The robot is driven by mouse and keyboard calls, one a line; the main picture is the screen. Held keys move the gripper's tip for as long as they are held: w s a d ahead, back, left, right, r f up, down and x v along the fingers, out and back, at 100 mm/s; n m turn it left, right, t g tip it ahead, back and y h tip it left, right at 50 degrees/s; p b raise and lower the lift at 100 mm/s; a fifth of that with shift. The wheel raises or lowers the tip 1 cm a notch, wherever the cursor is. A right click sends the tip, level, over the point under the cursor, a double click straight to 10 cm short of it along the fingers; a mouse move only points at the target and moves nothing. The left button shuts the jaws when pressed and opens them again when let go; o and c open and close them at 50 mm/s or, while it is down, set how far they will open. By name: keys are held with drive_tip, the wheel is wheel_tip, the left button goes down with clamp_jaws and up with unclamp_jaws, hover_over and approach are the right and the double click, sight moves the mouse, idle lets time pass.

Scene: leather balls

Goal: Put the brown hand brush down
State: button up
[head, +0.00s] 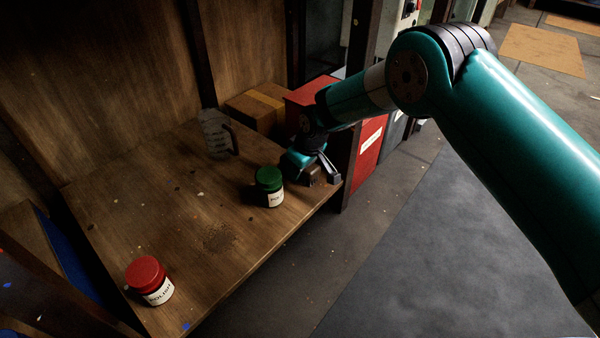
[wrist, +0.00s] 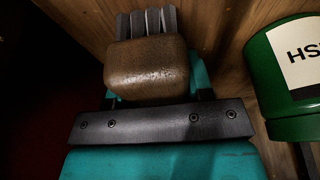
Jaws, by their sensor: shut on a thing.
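The brown hand brush (wrist: 147,68) is held in my gripper in the wrist view, its rounded brown body facing the camera. In the head view the brush (head: 316,176) shows as a small brown block at my gripper (head: 322,172), close to the right edge of the wooden table (head: 205,235). My gripper is shut on the brush, low by the tabletop. I cannot tell whether the brush touches the wood.
A green-lidded jar (head: 269,187) stands just left of my gripper; it also shows in the wrist view (wrist: 285,75). A clear jug (head: 215,135) stands farther back. A red-lidded jar (head: 149,281) stands at the front left. The middle of the table is clear.

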drive_tip(key=shift+r, duration=0.15)
drive_tip(key=o, duration=0.8)
drive_tip(key=shift+f, duration=0.2)
drive_tip(key=shift+o, duration=0.2)
drive_tip(key=p+v, duration=0.7)
drive_tip(key=v, duration=0.5)
drive_tip(key=shift+r+p, duration=0.2)
drive_tip(key=shift+p, duration=0.15)
